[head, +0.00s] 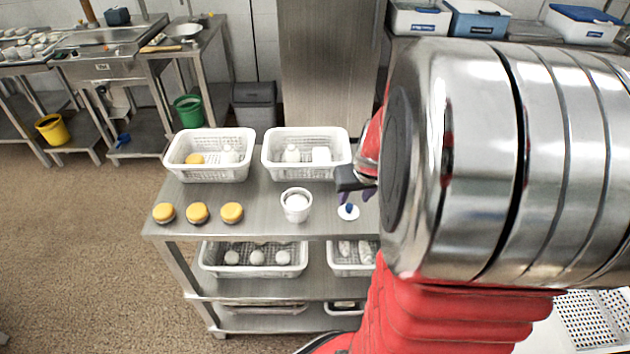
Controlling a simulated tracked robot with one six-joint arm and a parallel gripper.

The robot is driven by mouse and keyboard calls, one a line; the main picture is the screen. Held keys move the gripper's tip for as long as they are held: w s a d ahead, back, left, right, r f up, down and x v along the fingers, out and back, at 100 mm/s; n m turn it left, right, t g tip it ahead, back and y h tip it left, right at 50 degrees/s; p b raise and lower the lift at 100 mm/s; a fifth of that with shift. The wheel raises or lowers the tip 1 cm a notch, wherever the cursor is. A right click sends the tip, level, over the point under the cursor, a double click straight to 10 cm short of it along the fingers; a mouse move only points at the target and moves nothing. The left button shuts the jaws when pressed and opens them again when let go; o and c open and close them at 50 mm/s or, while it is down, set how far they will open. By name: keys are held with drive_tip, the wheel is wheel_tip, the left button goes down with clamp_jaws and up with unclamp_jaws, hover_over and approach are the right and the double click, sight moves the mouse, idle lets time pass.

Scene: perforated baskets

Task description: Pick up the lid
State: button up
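The lid (343,215) is a small white disc with a blue knob. It lies near the front edge of the steel table, right of a white pot (296,206). My gripper (356,196) is just above and behind the lid, partly hidden by my large arm link. Its two purplish fingertips show apart, one on each side, with nothing seen between them. The gripper looks open. The blue knob is just below the fingertips, and I see no clear contact.
Two white perforated baskets (210,178) (305,175) stand at the table's back, holding pale and yellow items. Three yellow-topped round things (197,212) line the front left. More baskets (254,270) sit on the shelf below. My arm hides the table's right side.

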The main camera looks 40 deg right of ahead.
sight(349, 206)
drive_tip(key=shift+f, duration=0.2)
drive_tip(key=shift+x, duration=2.6)
drive_tip(key=shift+w+a, duration=0.1)
drive_tip(key=shift+c, duration=0.4)
clamp_jaws()
